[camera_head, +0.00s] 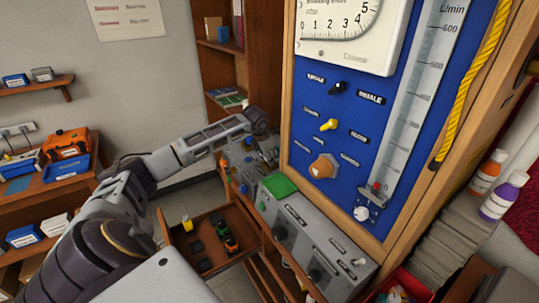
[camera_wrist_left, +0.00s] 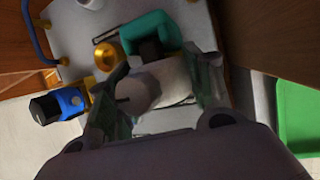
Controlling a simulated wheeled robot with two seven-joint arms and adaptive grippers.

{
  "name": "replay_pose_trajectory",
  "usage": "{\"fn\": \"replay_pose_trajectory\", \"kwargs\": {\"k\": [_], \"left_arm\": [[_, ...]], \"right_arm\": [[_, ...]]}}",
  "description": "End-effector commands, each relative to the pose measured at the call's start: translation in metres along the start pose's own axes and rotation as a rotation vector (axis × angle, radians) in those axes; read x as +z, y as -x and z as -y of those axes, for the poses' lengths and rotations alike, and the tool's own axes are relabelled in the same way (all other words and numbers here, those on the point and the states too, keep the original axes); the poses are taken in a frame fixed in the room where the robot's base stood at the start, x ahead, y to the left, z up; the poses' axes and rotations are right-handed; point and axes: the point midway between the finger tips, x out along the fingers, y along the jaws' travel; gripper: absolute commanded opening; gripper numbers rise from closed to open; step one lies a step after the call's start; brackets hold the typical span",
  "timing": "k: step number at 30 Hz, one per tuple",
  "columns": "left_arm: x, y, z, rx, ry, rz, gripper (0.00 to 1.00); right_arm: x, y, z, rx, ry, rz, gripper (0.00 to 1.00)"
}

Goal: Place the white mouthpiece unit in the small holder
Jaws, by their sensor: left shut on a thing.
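My left gripper (camera_wrist_left: 157,90) is shut on the white mouthpiece unit (camera_wrist_left: 150,85), a pale rounded piece between its two fingers in the left wrist view. A small teal holder-like cup (camera_wrist_left: 135,37) with a dark inside lies just beyond the unit. The two overlap in the picture, and I cannot tell whether they touch. In the head view my left gripper (camera_head: 265,143) is over the far end of the grey bench panel (camera_head: 244,171), and the unit cannot be made out there. My right gripper is not in view.
A brass-coloured fitting (camera_wrist_left: 107,56) and a blue-and-black fitting (camera_wrist_left: 60,105) are close to the left finger. A green pad (camera_head: 279,186) lies on the console. The tall blue regulator board (camera_head: 350,110) stands to the right. An open drawer (camera_head: 205,255) juts out below.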

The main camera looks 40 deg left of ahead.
Motion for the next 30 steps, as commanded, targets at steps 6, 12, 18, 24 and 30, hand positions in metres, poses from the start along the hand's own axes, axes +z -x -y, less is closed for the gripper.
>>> {"fn": "replay_pose_trajectory", "kwargs": {"k": [6, 12, 18, 24, 30], "left_arm": [[-0.0004, -0.0014, 0.0001, 0.001, 0.0, 0.001, 0.16], [-0.0008, -0.0019, 0.0005, 0.0, 0.0, 0.0, 0.72], [-0.0007, -0.0017, 0.0004, 0.0, 0.0, 0.0, 0.73], [-0.0005, -0.0012, 0.0003, 0.0, 0.0, 0.0, 0.73], [0.0009, 0.0042, -0.0025, 0.001, 0.0, 0.0, 0.73]], "right_arm": [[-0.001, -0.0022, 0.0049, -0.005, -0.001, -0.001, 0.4], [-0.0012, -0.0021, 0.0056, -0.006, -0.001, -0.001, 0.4], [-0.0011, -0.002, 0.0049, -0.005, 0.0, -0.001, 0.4], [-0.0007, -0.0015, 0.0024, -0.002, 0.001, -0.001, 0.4], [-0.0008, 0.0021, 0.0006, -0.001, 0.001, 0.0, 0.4]]}}
